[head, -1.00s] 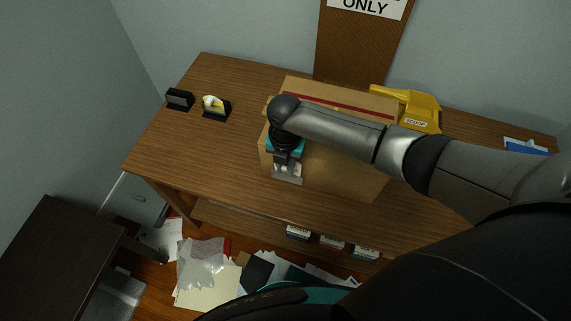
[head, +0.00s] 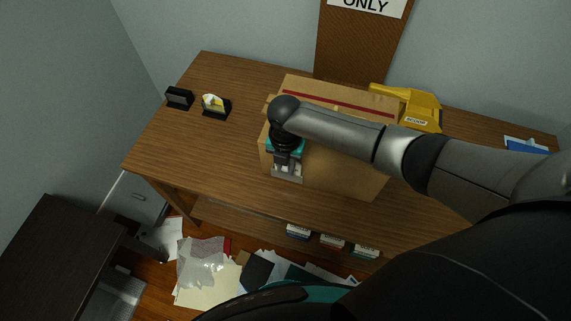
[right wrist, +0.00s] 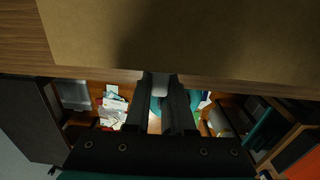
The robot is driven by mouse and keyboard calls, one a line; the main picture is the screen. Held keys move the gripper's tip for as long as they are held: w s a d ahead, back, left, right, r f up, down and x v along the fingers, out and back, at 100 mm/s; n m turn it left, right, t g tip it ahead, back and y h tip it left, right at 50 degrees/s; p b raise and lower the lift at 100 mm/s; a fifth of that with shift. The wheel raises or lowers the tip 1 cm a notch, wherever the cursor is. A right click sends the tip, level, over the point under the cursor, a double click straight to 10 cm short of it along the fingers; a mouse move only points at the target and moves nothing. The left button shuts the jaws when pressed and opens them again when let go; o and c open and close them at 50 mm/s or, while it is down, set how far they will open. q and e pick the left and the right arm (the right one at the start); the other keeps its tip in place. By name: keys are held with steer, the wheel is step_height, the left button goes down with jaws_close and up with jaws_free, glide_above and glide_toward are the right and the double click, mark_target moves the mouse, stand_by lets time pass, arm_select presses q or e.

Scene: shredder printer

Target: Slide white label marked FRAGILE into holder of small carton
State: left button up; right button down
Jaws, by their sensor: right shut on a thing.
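The carton (head: 345,165) is a tan box with a red stripe on top, standing on the wooden table; its face fills the top of the right wrist view (right wrist: 180,35). My right gripper (head: 287,172) is at the carton's front face, near its left end. In the right wrist view my right gripper (right wrist: 160,82) is shut on a small pale piece, likely the white label (right wrist: 160,88), at the carton's lower edge. Its lettering cannot be read. The holder cannot be made out; my arm and gripper cover part of the carton. My left gripper is not in view.
On the wooden table (head: 200,150), a tape dispenser (head: 216,106) and a small black holder (head: 179,98) stand at the left. A blue item (head: 525,146) is at the far right. Papers (head: 205,285) litter the floor.

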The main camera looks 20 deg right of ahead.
steer(key=shift+f+b, duration=0.3)
steer(key=shift+f, duration=0.25)
steer(key=c, duration=0.7)
jaws_free()
step_height(320, 180, up, 15)
steer(key=p, duration=0.2)
steer(key=shift+r+p, duration=0.15)
steer(key=shift+p, duration=0.15)
